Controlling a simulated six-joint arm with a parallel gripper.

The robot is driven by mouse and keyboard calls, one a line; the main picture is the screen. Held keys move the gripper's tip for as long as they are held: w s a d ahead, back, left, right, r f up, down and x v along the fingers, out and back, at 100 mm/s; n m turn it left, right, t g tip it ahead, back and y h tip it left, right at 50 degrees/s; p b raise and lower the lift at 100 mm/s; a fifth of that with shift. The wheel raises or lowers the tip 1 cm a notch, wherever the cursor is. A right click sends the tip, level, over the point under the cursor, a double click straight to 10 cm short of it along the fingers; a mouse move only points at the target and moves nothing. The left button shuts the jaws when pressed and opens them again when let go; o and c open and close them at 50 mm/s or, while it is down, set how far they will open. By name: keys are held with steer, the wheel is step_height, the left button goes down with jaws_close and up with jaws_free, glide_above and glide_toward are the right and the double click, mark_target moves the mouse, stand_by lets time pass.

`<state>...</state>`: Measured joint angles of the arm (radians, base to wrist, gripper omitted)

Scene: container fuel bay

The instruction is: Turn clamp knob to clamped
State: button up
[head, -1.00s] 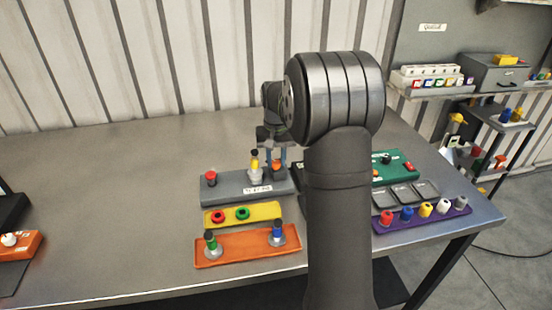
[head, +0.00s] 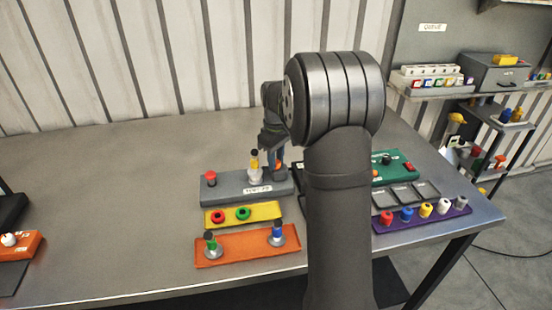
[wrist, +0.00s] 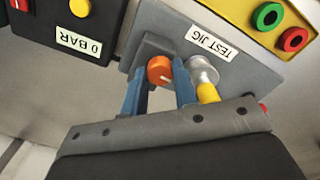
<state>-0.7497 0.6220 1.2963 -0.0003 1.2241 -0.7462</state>
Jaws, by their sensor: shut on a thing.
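The clamp knob is a round orange knob on the grey test jig (head: 222,190). In the wrist view the orange knob (wrist: 159,70) sits between the two blue fingers of my gripper (wrist: 160,84), which is shut on it. In the head view my gripper (head: 277,160) is at the right end of the jig, and the knob (head: 279,167) is partly hidden by a finger. A silver socket (wrist: 202,70) holding a yellow part (wrist: 208,92) stands right beside the fingers. I cannot tell the knob's set position.
A red button (head: 210,178) is at the jig's left end. In front lie a yellow tray (head: 262,212) with rings and an orange tray (head: 245,247) with two upright pieces. A green panel (head: 399,172) and purple rack (head: 395,224) are to the right. The table's left middle is clear.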

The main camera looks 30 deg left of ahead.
steer(key=shift+r+n, duration=0.1)
steer(key=shift+n, duration=0.4)
steer(key=o, duration=1)
step_height(320, 180, up, 17)
steer(key=shift+r, duration=0.2)
stand_by(0.3)
step_height(320, 180, down, 18)
steer(key=shift+r, duration=0.2)
stand_by(0.5)
